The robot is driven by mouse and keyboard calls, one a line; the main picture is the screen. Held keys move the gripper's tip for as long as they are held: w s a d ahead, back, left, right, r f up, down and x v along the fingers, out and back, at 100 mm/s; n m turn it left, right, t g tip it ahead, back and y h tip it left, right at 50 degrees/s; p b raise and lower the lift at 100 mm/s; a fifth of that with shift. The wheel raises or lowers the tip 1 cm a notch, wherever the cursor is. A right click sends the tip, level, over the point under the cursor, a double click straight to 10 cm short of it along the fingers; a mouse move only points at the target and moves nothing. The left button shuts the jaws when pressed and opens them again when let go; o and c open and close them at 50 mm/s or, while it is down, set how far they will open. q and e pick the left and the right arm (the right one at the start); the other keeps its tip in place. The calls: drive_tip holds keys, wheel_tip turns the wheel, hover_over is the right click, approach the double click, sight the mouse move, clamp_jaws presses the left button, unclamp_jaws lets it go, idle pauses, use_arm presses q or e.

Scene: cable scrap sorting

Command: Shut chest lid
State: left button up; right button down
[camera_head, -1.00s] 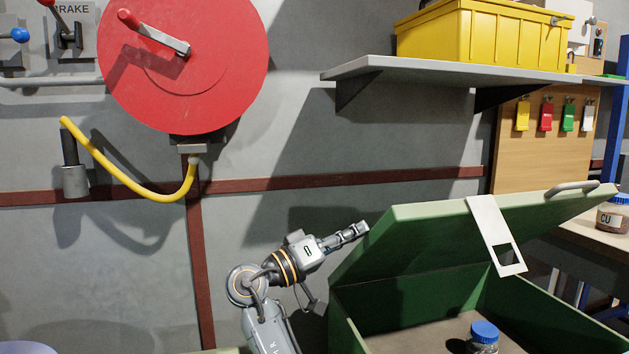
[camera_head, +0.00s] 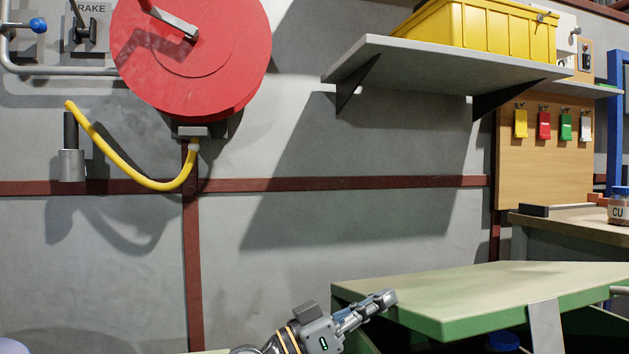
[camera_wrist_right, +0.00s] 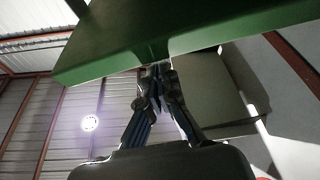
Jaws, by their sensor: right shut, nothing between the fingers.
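The green chest lid (camera_head: 480,285) is at the lower right of the head view. It lies close to level, with a dark gap beneath it, so it stands partly open. A pale hasp plate (camera_head: 545,326) hangs from its front edge. Little of the green chest (camera_head: 598,325) shows below. My right gripper (camera_head: 384,299) is shut and empty at the lid's left end, overlapping its edge in the picture. In the right wrist view, the gripper (camera_wrist_right: 158,74) has its fingertips at the green lid (camera_wrist_right: 185,32); contact is unclear. My left gripper is out of view.
A blue-capped jar (camera_head: 503,342) shows in the gap under the lid. A grey shelf (camera_head: 440,66) with a yellow box (camera_head: 490,32) juts from the wall above. A workbench (camera_head: 570,225) with a CU jar (camera_head: 618,207) stands behind at the right.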

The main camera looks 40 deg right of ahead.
drive_tip(key=shift+s+a+f+m, duration=0.15)
drive_tip(key=shift+f+m, duration=0.15)
drive_tip(key=shift+f, duration=0.2)
drive_tip(key=shift+r, duration=0.15)
wheel_tip(320, 180, up, 10)
idle(0.5)
